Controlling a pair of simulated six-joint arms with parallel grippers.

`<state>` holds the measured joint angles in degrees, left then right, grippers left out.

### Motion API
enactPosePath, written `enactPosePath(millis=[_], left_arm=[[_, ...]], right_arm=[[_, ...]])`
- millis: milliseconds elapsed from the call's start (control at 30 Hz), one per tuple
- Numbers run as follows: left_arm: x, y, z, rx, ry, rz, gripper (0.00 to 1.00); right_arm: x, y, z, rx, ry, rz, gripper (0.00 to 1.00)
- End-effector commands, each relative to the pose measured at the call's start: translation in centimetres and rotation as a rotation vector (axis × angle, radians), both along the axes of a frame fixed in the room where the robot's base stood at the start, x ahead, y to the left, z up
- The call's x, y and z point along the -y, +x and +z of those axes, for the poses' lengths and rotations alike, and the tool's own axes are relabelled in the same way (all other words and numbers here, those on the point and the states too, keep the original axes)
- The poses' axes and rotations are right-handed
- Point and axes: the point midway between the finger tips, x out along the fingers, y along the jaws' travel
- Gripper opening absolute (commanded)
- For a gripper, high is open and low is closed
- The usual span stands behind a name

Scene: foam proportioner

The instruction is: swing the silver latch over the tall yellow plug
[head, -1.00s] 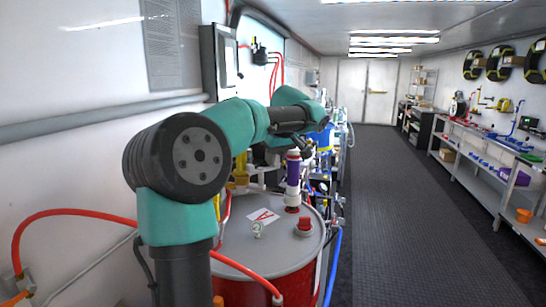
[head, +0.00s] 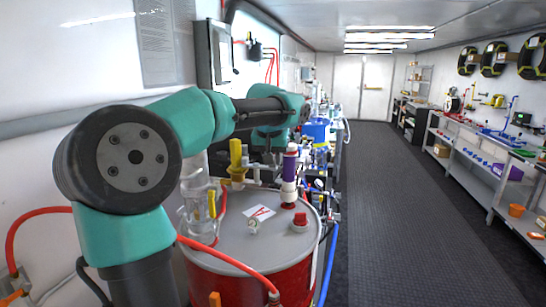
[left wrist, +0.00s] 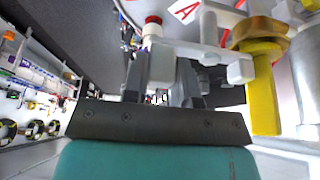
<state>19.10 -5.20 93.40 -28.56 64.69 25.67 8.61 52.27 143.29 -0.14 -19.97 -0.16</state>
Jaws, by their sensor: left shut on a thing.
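The tall yellow plug (head: 236,156) stands upright on fittings above the drum in the head view. In the left wrist view its yellow body (left wrist: 263,95) and brass-coloured collar are at the right, beside and apart from my fingers. My left gripper (left wrist: 162,85) is shut on a pale grey piece between its fingers, which looks like the silver latch (left wrist: 163,64). A pale bar (left wrist: 196,50) runs from near there towards the plug's collar. The latch's exact outline is unclear. My right gripper is out of view.
A red drum with a grey lid (head: 225,238) stands below. Red hose (head: 230,262) crosses the drum. The aisle (head: 400,220) at right is clear.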

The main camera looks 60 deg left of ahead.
Motion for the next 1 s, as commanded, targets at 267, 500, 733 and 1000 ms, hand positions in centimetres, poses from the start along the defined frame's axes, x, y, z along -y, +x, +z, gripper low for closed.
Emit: enactPosePath(millis=[267, 500, 733, 1000], left_arm=[[0.16, -0.19, 0.02, 0.001, -0.001, -0.05, 0.02], [0.17, -0.2, 0.01, 0.0, 0.0, -0.052, 0.02], [0.17, -0.2, 0.0, 0.0, 0.0, -0.051, 0.4], [0.16, -0.21, 0.0, 0.0, 0.0, -0.051, 0.51]], right_arm=[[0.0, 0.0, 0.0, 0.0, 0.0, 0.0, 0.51], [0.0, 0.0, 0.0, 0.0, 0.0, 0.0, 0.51], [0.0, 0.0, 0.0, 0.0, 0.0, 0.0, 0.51], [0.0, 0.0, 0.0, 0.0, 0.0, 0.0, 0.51]])
